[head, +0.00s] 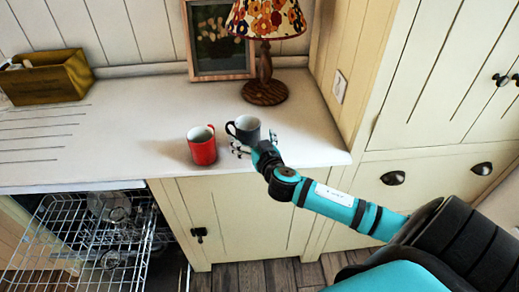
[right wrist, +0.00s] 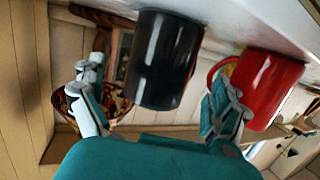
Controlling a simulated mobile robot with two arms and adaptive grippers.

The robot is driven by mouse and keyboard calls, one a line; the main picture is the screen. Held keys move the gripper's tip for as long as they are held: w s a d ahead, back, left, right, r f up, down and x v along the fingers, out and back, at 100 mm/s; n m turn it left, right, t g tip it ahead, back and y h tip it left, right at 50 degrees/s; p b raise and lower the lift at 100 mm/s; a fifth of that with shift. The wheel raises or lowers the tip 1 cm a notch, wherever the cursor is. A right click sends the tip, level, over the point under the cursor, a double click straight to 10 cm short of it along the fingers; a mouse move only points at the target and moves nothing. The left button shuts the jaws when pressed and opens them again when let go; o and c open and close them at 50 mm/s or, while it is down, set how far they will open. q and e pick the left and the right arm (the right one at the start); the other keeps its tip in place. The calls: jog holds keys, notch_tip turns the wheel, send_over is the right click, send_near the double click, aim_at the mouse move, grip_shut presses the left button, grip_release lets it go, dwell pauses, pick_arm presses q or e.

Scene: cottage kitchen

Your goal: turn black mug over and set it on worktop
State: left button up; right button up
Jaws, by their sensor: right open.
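The black mug (head: 246,130) stands upright on the worktop (head: 130,125), its pale inside showing and its handle pointing left. My right gripper (head: 256,143) is at the mug's near right side, low over the worktop by its front edge. In the right wrist view, which is turned roughly upside down, the black mug (right wrist: 165,60) sits between the two spread fingers (right wrist: 158,92). The gripper is open, and I see no clear grip on the mug. My left gripper is not in view.
A red mug (head: 202,147) stands just left of the black mug, close to my right gripper's finger in the wrist view. A lamp (head: 265,90) and framed picture (head: 220,45) stand behind. An open dishwasher rack (head: 95,240) is below left.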

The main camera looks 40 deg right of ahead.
jog(key=b+v, duration=0.1)
jog(key=v, duration=0.6)
jog(key=shift+s, duration=0.4)
jog(key=shift+r, duration=0.1)
